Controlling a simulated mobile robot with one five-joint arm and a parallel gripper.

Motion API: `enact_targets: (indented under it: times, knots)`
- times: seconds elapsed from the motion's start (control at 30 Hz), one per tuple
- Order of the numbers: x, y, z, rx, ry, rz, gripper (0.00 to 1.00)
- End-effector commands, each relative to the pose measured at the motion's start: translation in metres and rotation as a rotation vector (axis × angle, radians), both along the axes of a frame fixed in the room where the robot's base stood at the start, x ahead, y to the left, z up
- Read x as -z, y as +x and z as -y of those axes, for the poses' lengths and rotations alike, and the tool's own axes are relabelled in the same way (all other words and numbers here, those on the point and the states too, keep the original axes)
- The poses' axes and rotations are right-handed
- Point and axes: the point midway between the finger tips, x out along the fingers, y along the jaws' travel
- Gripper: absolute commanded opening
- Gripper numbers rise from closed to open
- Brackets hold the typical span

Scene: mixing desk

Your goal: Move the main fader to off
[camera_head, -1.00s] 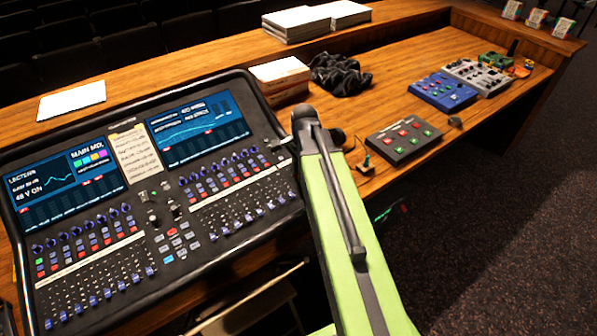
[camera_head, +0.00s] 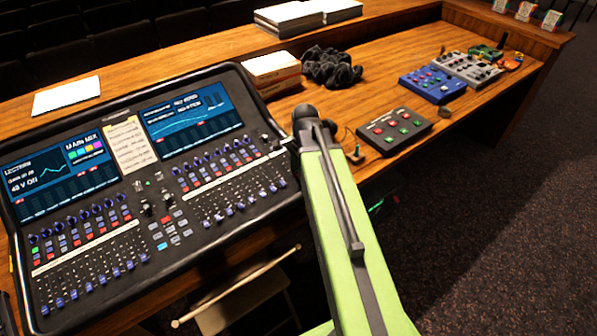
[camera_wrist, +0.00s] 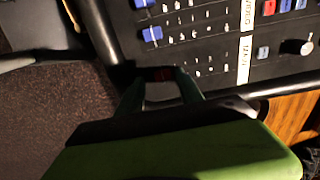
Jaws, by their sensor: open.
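The mixing console (camera_head: 148,205) stands on the wooden desk at the left in the head view, with two lit screens and rows of faders. In the wrist view, a small dark red cap (camera_wrist: 164,73), which looks like the main fader, sits near the console's edge in line with the MAIN label (camera_wrist: 245,57). My gripper (camera_wrist: 162,84) is open, with its two fingers on either side of this cap. I cannot tell whether they touch it. In the head view my green arm hides the fingertips and the main fader.
Blue fader caps (camera_wrist: 151,33) lie beside the red one, and a black knob (camera_wrist: 296,46) is at the right. A chair (camera_head: 240,295) stands below.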

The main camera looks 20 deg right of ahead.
Motion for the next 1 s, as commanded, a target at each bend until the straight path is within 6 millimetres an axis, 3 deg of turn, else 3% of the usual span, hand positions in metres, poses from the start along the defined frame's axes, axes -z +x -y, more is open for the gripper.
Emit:
enact_targets:
  times: [0.17, 0.37, 0.9, 1.0]
  knots:
    - [-0.005, 0.0, 0.0, 0.0, 0.0, 0.001, 0.44]
    - [-0.031, -0.002, 0.0, 0.0, 0.0, 0.001, 0.44]
    - [-0.153, -0.015, 0.002, -0.001, 0.0, 0.0, 0.44]
    - [-0.169, -0.017, 0.003, -0.001, 0.0, 0.0, 0.44]
